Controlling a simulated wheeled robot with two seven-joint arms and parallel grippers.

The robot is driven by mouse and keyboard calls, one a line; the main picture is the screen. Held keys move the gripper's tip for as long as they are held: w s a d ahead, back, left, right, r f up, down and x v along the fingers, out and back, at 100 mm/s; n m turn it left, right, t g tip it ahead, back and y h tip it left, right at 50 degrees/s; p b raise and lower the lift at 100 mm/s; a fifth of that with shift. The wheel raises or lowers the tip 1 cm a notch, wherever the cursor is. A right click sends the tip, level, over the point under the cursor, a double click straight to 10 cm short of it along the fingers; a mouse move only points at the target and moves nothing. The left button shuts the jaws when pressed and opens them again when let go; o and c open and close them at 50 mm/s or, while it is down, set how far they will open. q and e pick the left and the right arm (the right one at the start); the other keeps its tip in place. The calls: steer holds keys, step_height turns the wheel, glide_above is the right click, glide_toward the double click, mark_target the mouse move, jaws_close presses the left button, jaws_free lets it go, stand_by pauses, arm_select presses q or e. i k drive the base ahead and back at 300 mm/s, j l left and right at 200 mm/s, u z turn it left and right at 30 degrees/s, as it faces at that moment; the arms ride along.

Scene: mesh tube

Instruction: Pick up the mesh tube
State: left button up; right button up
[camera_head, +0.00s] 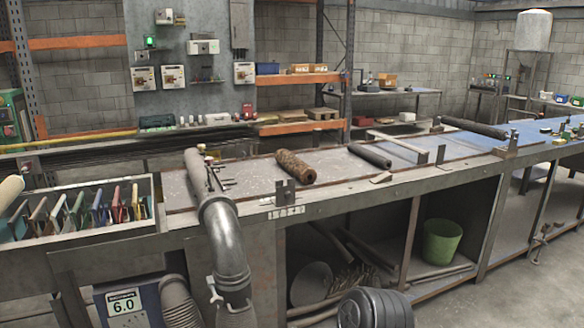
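A brown, rough-textured tube (295,167), which looks like the mesh tube, lies on the long metal workbench (240,180). It lies slantwise, its open round end facing the front right, just behind a small upright metal bracket (285,192) at the bench's front edge. Nothing holds it. Neither of my grippers shows in the head view.
A thick grey pipe (222,230) rises over the bench's front left of the tube. A dark grey tube (370,155) and a longer dark tube (474,127) lie farther right. Left is a bin of coloured plates (155,187). A green bucket (440,242) stands below.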

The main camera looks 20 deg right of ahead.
mark_target(308, 176)
steer(key=l+z, duration=0.15)
steer(key=z, duration=0.4)
steer(key=i+l+z, duration=0.25)
steer(key=i+l, duration=0.2)
steer(key=i+l+z, duration=0.25)
steer(key=i, duration=0.3)
steer(key=i+l+z, duration=0.3)
steer(key=i, duration=0.25)
steer(key=i+l, duration=0.2)
steer(key=i, duration=0.15)
steer(key=i+l, duration=0.2)
steer(key=i, duration=0.15)
